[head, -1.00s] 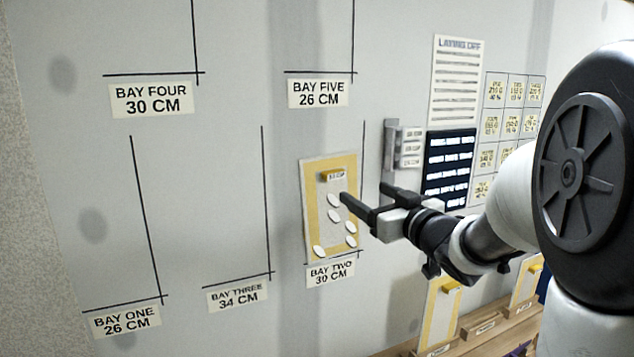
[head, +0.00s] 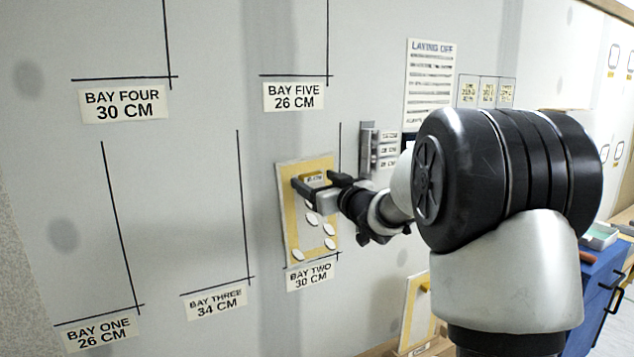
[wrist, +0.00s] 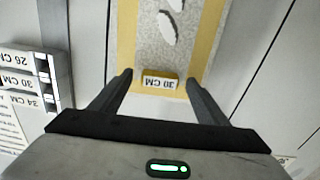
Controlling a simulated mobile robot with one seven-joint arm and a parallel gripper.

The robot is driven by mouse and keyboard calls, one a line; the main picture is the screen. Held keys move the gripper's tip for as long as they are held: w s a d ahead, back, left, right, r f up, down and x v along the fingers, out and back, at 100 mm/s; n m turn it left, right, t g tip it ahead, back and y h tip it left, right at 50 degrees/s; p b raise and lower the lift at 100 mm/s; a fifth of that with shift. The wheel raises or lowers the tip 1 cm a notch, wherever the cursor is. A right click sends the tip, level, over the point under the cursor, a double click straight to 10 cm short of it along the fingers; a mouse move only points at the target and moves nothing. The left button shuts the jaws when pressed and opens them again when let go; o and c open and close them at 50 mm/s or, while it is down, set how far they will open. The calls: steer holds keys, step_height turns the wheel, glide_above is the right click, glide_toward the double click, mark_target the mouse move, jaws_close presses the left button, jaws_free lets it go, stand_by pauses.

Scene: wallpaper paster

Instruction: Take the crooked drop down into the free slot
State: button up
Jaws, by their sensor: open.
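The crooked drop (head: 291,225) hangs tilted on the wall above the BAY TWO 30 CM label (head: 310,275). It is a pale panel with yellow side bands and white leaf shapes. Its yellow tab, marked 30 CM (wrist: 160,81), sticks out near its top. My gripper (head: 316,182) is open in front of the drop's upper part. In the wrist view, one fingertip is on each side of the tab, with gaps at both sides; I cannot tell whether they reach past it in depth. The free slot cannot be made out; my arm hides much of the lower right.
Another yellow-banded drop (head: 416,312) stands at the lower right, by a wooden ledge. A grey holder with size tags (head: 379,150) is fixed right of the crooked drop. A blue cabinet (head: 597,300) stands at the far right. The other bays' wall areas are bare.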

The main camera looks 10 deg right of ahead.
steer(key=c, duration=1.2)
steer(key=shift+v, duration=2.5)
steer(key=v, duration=0.7)
steer(key=shift+r, duration=0.1)
